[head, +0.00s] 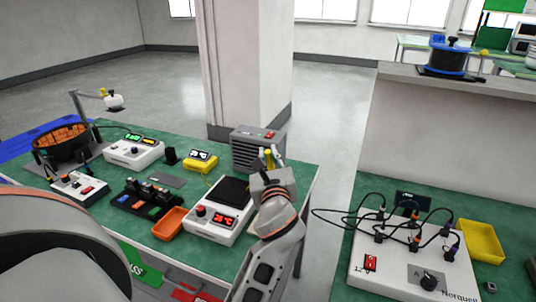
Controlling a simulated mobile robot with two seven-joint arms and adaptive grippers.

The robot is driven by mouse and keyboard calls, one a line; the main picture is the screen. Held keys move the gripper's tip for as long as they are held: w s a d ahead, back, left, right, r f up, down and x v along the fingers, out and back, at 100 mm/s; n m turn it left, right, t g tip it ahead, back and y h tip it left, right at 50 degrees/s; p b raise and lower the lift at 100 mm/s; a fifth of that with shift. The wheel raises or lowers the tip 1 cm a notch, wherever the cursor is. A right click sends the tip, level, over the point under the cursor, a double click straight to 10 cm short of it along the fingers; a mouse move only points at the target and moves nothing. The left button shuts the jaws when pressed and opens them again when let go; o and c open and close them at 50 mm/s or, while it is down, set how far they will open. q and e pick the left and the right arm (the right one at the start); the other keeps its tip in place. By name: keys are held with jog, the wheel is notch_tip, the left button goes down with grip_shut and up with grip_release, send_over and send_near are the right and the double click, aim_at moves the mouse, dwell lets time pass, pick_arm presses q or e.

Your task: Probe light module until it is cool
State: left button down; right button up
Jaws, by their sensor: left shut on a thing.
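My left gripper (268,160) is shut on a yellow thing, probably a probe handle, beside the black-topped white unit with a red display (220,212). The fingers hide most of the yellow thing. A yellow meter (201,161) with a small lit screen stands on the left bench; its digits are too small to read surely. A black rack (147,197) holds several small modules. A white panel (412,265) on the right bench carries several plugged black leads and a red switch. I cannot tell which thing is the light module. My right gripper is out of view.
A grey vented box (258,148) stands close behind the left gripper. An orange tray (170,224), a white instrument with a green display (134,150) and a round basket (62,143) crowd the left bench. A yellow tray (481,241) lies right of the panel. A gap separates the benches.

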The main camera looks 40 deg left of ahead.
pick_arm(q)
jog(key=shift+r, duration=0.2)
jog(key=shift+f, duration=0.35)
jog(key=shift+f+b, duration=0.3)
jog(key=shift+f, duration=0.65)
jog(key=shift+f+b, duration=0.4)
jog(key=shift+f, duration=1.05)
jog(key=shift+f+b, duration=0.3)
jog(key=shift+f, duration=0.2)
